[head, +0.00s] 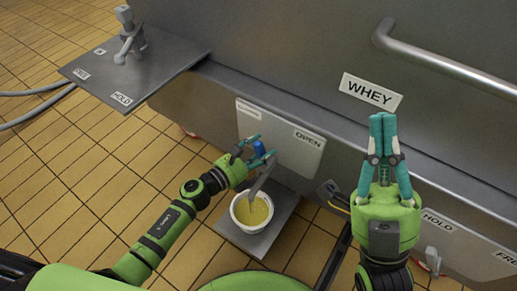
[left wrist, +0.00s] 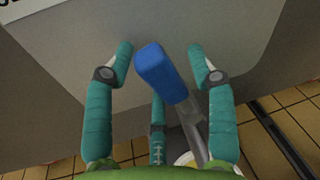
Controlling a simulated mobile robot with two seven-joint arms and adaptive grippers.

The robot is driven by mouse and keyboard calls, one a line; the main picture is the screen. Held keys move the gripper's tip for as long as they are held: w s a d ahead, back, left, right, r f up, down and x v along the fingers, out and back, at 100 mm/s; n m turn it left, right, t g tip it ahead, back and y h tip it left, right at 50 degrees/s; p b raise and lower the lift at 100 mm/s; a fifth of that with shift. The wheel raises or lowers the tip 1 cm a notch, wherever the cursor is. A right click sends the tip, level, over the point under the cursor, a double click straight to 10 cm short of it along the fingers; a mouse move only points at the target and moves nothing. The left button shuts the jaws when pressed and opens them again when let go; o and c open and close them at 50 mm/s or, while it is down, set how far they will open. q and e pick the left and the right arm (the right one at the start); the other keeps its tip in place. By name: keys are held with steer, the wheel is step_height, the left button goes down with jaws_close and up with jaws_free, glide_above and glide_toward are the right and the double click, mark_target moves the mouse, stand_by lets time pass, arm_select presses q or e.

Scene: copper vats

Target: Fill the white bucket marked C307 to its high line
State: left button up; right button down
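The white bucket (head: 247,228) stands on a grey plate below the vat and holds yellow liquid; no mark or high line is readable. A grey metal piece (head: 263,181) slants down over it, and I cannot tell whether liquid is flowing. A valve handle with a blue grip (head: 259,149) is above the bucket; the blue grip (left wrist: 162,70) also shows in the left wrist view. My left gripper (head: 256,149) is open, its fingers on both sides of the grip with gaps. My right gripper (head: 383,122) has its fingertips together, empty, in front of the vat.
The vat carries a WHEY sign (head: 371,93), a handrail (head: 440,62) and a white panel lettered OPEN (head: 307,137). A steel shelf (head: 165,55) with a tap-like fitting (head: 130,40) and hoses is at the left. Another panel lettered HOLD (head: 437,221) is at the right. Tiled floor is clear at left.

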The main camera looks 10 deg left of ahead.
arm_select(q)
steer(key=shift+s+a, duration=0.1)
steer(key=shift+s+a+f, duration=0.1)
steer(key=shift+s+a, duration=0.1)
steer(key=shift+s, duration=0.05)
steer(key=v, duration=1.1)
stand_by(6.5)
